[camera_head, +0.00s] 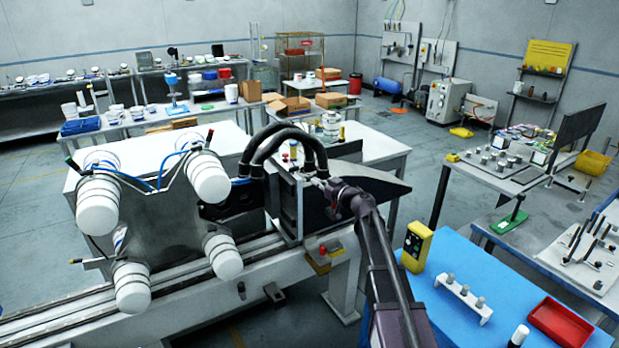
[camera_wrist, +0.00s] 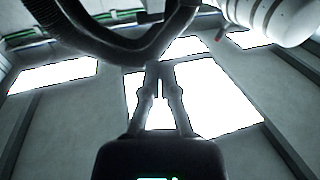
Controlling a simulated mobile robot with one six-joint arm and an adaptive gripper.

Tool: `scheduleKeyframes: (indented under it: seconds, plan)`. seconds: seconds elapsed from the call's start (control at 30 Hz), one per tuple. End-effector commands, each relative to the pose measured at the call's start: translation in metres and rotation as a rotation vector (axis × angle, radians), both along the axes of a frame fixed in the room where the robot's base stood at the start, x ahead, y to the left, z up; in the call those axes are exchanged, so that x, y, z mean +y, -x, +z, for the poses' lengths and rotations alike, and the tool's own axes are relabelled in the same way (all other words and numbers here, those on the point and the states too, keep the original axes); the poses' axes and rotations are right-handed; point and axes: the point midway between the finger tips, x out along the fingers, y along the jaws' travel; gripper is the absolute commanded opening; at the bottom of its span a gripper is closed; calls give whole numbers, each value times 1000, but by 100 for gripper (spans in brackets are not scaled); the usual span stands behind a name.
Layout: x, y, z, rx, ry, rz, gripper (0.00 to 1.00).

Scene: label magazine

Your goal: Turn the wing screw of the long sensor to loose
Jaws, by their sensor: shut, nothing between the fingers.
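My arm reaches up from the bottom of the head view, and my gripper (camera_head: 330,192) is by the black housing of the label machine (camera_head: 290,205). In the wrist view the two fingers of my gripper (camera_wrist: 159,68) point up, tips together, with nothing between them. A thick black hose (camera_wrist: 110,52) passes beyond the tips. I cannot make out the long sensor or its wing screw in either view; small parts near the gripper are too small to tell apart.
White rollers on a grey star-shaped frame (camera_head: 165,215) stand left of the housing; a white roller (camera_wrist: 270,18) shows at upper right in the wrist view. Black hoses arch above the housing. A blue table (camera_head: 480,270) with a red tray (camera_head: 560,325) is at right.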

Motion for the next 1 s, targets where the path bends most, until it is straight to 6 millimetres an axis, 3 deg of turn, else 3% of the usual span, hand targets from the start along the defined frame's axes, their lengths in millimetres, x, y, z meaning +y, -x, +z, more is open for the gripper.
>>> scheduleKeyframes:
  seconds: [0.03,0.23,0.7,1.0]
  plan:
    - [-4,10,0,0,0,-1,0]
    - [-14,27,0,0,0,0,0]
    - [-18,32,0,0,0,0,3]
    - [-7,27,1,0,0,-64,91]
